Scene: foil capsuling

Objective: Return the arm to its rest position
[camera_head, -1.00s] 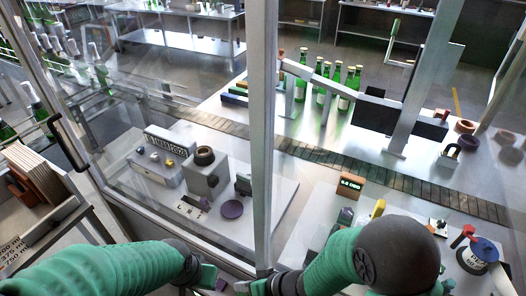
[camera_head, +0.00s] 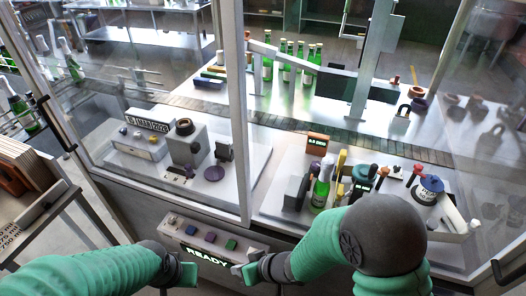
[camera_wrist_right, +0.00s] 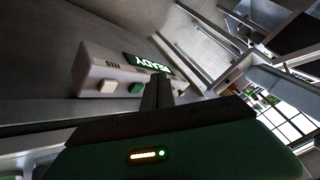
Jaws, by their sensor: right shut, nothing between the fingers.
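My right arm comes in from the right in the head view, and its gripper (camera_head: 243,270) is low in the picture, just right of the READY display. In the right wrist view its dark fingers (camera_wrist_right: 158,92) are together with nothing between them. My left gripper (camera_head: 188,272) is at the lower left of the head view, in front of the button panel; its finger gap does not show clearly. The button panel (camera_head: 217,236) carries several coloured buttons and a lit READY sign (camera_head: 206,257). It also shows in the right wrist view (camera_wrist_right: 97,72). Neither gripper appears to hold anything.
Glass panes with a metal post (camera_head: 238,120) stand before the machine. Behind them are a grey station (camera_head: 187,145), a tool tray with a green bottle (camera_head: 321,188), and several bottles (camera_head: 284,65) farther back. A stand with wooden boards (camera_head: 25,172) is at the left.

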